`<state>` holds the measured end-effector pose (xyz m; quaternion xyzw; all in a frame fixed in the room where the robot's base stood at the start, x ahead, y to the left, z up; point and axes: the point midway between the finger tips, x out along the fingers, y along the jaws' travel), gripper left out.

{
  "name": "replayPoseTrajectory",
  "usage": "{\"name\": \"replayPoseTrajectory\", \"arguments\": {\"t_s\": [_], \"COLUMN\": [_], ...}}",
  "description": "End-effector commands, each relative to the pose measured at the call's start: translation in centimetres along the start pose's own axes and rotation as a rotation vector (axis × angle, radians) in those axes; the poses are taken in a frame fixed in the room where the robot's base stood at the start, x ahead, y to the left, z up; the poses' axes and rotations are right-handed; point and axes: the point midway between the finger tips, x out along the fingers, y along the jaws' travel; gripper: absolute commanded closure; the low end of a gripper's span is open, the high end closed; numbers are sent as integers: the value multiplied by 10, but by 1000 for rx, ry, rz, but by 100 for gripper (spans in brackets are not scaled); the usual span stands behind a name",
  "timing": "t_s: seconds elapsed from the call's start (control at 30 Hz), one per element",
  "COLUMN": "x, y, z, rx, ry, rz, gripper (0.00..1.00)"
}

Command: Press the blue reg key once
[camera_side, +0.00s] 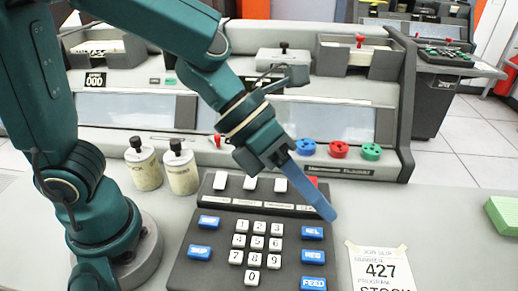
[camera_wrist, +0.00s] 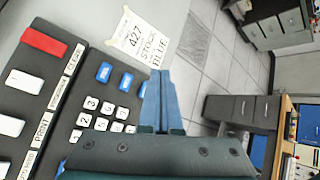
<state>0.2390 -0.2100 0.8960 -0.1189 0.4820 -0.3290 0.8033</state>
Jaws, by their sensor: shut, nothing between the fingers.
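The blue REG key (camera_side: 313,257) is the middle key of the right-hand blue column on the dark keypad (camera_side: 190,272), below the blue REL key (camera_side: 312,233) and above the blue FEED key (camera_side: 313,283). In the wrist view the middle blue key (camera_wrist: 126,82) appears left of my fingers, its label unreadable. My gripper (camera_side: 331,216) is shut and empty, its blue fingers slanting down to the right. In the side view its tips are up and right of the REG key, apart from it in the picture. My gripper (camera_wrist: 159,72) also shows in the wrist view.
White number keys (camera_side: 257,242) fill the keypad's middle, with blue keys at left too. A red key (camera_wrist: 45,40) is at the keypad's corner. A paper slip (camera_side: 380,268) reading 427 lies to the right. Two jars (camera_side: 181,172) stand behind left.

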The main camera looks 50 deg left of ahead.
Motion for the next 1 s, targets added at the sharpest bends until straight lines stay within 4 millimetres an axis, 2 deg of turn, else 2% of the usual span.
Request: {"name": "replayPoseTrajectory", "arguments": {"t_s": [0.7, 1.0], "x": [48, 58], "y": [36, 43], "z": [-37, -42], "rx": [-10, -5], "ry": [6, 0], "rz": [2, 2], "gripper": [100, 100]}}
